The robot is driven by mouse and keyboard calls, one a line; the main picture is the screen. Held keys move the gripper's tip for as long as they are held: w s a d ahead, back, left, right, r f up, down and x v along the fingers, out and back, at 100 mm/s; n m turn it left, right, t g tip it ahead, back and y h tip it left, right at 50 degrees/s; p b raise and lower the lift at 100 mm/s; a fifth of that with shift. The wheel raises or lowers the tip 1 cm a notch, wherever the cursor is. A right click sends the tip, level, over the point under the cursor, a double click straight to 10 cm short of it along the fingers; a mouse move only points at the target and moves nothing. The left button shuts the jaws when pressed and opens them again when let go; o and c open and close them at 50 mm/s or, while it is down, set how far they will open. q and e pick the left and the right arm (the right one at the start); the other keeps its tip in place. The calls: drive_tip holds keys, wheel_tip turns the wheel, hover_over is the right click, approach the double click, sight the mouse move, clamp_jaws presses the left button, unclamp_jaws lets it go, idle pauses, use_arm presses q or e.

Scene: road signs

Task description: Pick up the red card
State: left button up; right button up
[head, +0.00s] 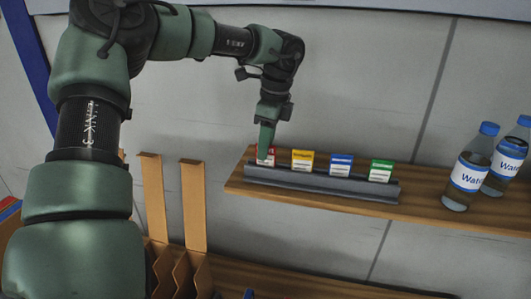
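The red card (271,156) stands at the left end of a grey holder (320,182) on a wooden shelf. It is partly hidden by my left gripper (264,157), whose fingertips are right at the card. From this view I cannot tell whether the fingers are closed on it. A yellow card (302,160), a blue card (340,165) and a green card (381,170) stand to its right in the same holder. My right gripper is not in view.
Two water bottles (468,170) stand at the right of the wooden shelf (420,208). Below left are upright wooden slats (194,205) and a lower wooden surface (270,280). A grey wall is behind the shelf.

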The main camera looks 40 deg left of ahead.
use_arm(q)
drive_tip(key=shift+f, duration=0.1)
clamp_jaws()
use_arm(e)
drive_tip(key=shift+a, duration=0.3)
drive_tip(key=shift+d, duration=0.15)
